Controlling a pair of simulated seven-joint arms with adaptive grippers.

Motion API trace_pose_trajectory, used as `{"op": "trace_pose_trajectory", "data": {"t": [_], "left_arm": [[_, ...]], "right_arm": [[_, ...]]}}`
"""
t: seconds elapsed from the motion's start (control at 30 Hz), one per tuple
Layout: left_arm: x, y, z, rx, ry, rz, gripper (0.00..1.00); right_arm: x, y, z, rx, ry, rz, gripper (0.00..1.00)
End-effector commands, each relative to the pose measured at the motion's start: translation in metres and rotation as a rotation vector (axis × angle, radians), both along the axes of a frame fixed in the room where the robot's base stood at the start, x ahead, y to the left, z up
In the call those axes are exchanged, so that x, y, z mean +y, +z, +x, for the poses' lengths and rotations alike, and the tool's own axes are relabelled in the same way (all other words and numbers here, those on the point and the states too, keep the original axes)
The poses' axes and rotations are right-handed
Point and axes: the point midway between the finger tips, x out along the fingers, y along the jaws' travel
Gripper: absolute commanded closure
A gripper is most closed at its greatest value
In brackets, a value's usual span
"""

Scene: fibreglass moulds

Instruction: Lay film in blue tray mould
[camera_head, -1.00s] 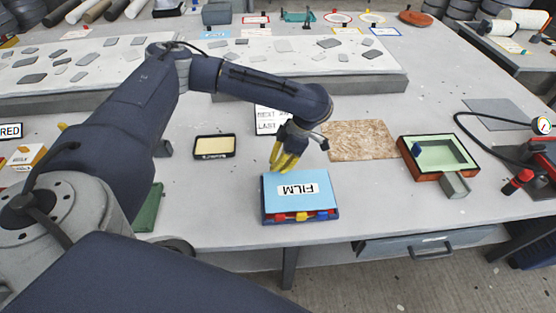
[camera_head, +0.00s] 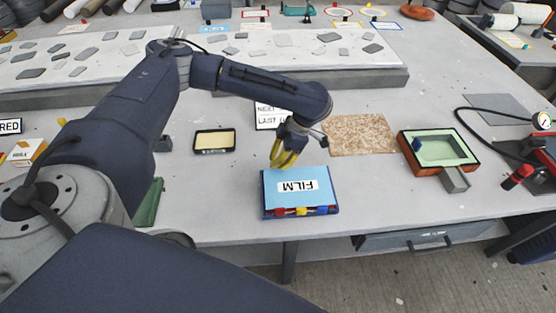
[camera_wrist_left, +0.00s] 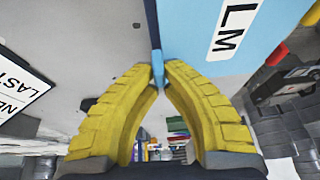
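A light-blue box lid labelled FILM (camera_head: 292,187) lies near the table's front edge, with red, yellow and blue pieces showing at its near side. In the left wrist view the lid (camera_wrist_left: 215,15) fills the upper right. My left gripper (camera_head: 280,163) is at the box's far edge. Its yellow fingertips (camera_wrist_left: 158,70) are close together on a narrow light-blue tab (camera_wrist_left: 156,52) beside the lid. My right gripper is out of view.
A speckled brown board (camera_head: 362,135) lies between box and tray. A black-rimmed cream tray (camera_head: 215,140) is left of my gripper. A hose and gauge (camera_head: 543,121) are at far right. A long grey slab (camera_head: 250,62) with flat pieces crosses the back.

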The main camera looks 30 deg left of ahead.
Motion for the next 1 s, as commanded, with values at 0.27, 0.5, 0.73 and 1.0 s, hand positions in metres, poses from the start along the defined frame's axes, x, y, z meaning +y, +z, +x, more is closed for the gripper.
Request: {"op": "trace_pose_trajectory", "data": {"t": [0.27, 0.5, 0.73, 1.0], "left_arm": [[0.0, 0.0, 0.0, 0.0, 0.0, 0.0, 1.0], [0.0, -0.001, 0.0, 0.0, 0.0, 0.0, 1.0], [0.0, -0.004, 0.0, 0.001, -0.001, -0.001, 1.0], [0.0, -0.011, 0.0, 0.001, -0.001, -0.001, 1.0]], "right_arm": [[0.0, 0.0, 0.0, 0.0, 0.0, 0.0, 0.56], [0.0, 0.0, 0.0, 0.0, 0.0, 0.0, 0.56], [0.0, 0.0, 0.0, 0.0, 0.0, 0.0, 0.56], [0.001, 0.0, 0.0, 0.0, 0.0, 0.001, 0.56]]}}
